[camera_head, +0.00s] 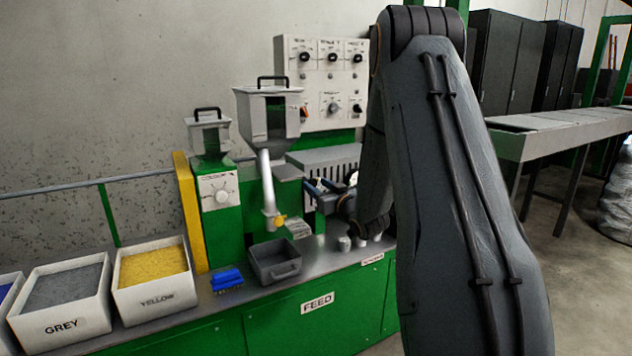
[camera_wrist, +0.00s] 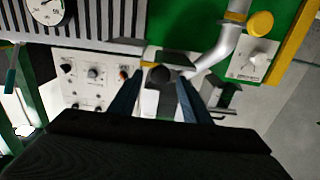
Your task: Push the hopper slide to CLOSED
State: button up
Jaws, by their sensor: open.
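My gripper (camera_head: 320,186) is open, its blue fingers pointing left toward the feed machine, just right of and below the grey hopper (camera_head: 268,128). A small grey plate (camera_head: 288,172), which looks like the hopper slide, juts out to the right below the hopper. A yellow strip and dark plate lie beside the knob. I cannot tell whether the fingers touch it. The slide's CLOSED marking is not readable.
A silver pipe (camera_head: 266,183) with a yellow knob runs down from the hopper. A ribbed grey housing (camera_head: 325,157) stands behind my gripper. A control panel (camera_head: 325,85) is above. A dark open bin (camera_head: 274,263) and a blue brush (camera_head: 227,280) are on the bench.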

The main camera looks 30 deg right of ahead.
aim_at(314, 183)
jog(key=shift+w+a, duration=0.2)
jog(key=shift+w, duration=1.6)
jog(key=shift+d, duration=0.1)
grip_shut()
